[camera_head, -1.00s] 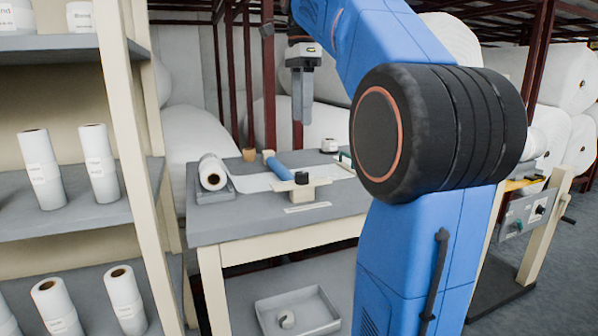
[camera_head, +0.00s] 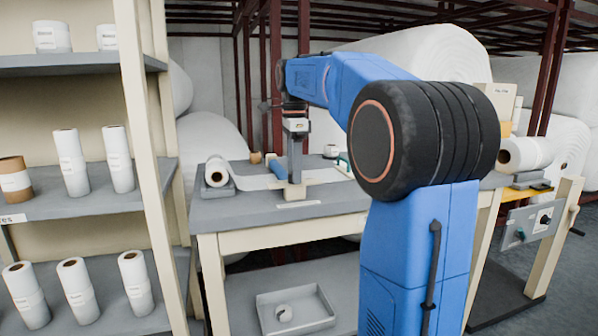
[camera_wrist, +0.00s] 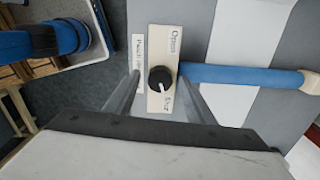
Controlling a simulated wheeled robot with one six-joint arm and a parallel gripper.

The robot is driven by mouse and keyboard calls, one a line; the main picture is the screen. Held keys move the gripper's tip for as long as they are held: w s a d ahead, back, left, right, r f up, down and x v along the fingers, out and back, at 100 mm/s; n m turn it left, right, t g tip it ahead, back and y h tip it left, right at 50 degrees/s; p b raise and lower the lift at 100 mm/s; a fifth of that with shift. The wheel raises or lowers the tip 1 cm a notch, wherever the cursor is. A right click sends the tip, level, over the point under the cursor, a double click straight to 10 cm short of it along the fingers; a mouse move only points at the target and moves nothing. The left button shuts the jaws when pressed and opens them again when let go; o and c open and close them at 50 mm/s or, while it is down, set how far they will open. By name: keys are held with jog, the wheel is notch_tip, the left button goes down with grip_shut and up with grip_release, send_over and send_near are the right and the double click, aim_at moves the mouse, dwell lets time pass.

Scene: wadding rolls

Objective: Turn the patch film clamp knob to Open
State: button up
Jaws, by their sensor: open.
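The round black clamp knob (camera_wrist: 160,79) sits on a beige plate (camera_wrist: 156,106) in the wrist view. The knob's white pointer mark appears to face the lower end, away from "Open". My gripper (camera_wrist: 159,77) is open, with one finger on each side of the knob; I cannot tell whether they touch it. In the head view my gripper (camera_head: 295,178) points down over the clamp block (camera_head: 289,193) and hides the knob.
A blue bar (camera_wrist: 240,76) runs right from the plate across white film (camera_wrist: 240,40). On the table (camera_head: 235,213), a white roll (camera_head: 216,172) lies left of the clamp. A shelf with rolls stands at left. A tray (camera_head: 262,312) is below.

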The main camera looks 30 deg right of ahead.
jog(key=shift+f, duration=0.15)
jog(key=shift+c, duration=0.5)
jog(key=c, duration=1)
jog(key=shift+o, duration=0.2)
